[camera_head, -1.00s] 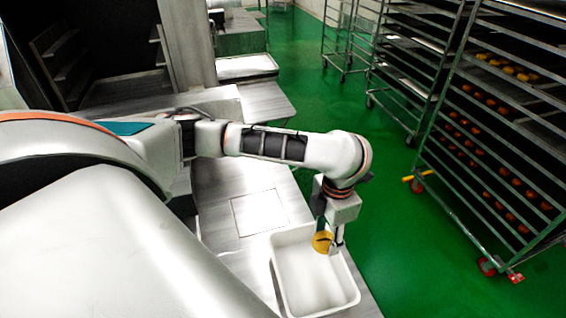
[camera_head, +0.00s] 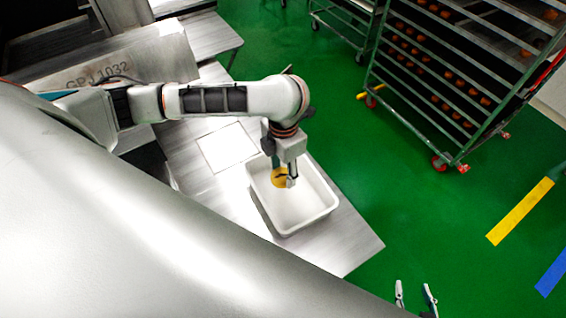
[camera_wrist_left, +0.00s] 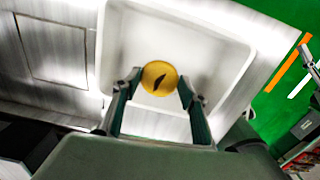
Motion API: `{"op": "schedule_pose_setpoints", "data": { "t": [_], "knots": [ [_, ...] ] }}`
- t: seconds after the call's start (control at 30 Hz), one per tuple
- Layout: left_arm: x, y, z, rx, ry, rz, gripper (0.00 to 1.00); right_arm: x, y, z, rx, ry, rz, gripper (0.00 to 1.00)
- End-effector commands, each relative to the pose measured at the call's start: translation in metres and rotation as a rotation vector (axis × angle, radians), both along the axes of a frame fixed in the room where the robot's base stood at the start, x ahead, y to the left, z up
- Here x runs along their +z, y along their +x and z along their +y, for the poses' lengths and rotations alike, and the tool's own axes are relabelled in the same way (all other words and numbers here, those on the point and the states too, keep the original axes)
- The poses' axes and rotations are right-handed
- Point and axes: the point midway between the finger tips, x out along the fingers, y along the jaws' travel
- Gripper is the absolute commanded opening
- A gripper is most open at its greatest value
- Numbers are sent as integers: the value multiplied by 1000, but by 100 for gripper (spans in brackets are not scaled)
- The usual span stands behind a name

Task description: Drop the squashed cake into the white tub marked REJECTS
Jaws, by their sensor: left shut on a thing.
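The squashed cake (camera_head: 280,178) is a round yellow piece with a dark mark on it. My left gripper (camera_head: 284,182) is shut on it, with one finger at each side; the cake also shows between the fingers in the left wrist view (camera_wrist_left: 159,79). Cake and fingertips appear over the far part of the white tub (camera_head: 318,212); their height above its floor is hard to tell. The tub looks empty, and no REJECTS marking is visible. My right gripper (camera_head: 415,295) shows only its fingertips at the bottom edge, apart and empty.
The tub stands on a steel worktop (camera_head: 345,245), near its right edge, with green floor beyond. A wheeled rack (camera_head: 440,85) with several trays of brown goods stands at the upper right. A grey machine housing (camera_head: 125,70) is at the upper left.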

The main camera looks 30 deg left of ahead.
Motion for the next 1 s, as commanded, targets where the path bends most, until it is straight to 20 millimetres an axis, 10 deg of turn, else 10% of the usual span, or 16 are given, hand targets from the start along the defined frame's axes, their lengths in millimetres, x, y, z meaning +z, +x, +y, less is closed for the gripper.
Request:
{"op": "schedule_pose_setpoints", "data": {
  "t": [0.43,0.47,0.53,1.0],
  "knots": [
    [-9,0,0,1,0,0,18,0,0,3,-1,6,1,40],
    [-8,0,0,1,0,0,48,0,0,4,-1,6,1,40],
    [-8,0,0,1,0,0,62,0,0,4,-1,6,1,40],
    [2,1,0,-1,-1,-4,62,-2,-3,0,4,-2,5,40]
  ]
}}
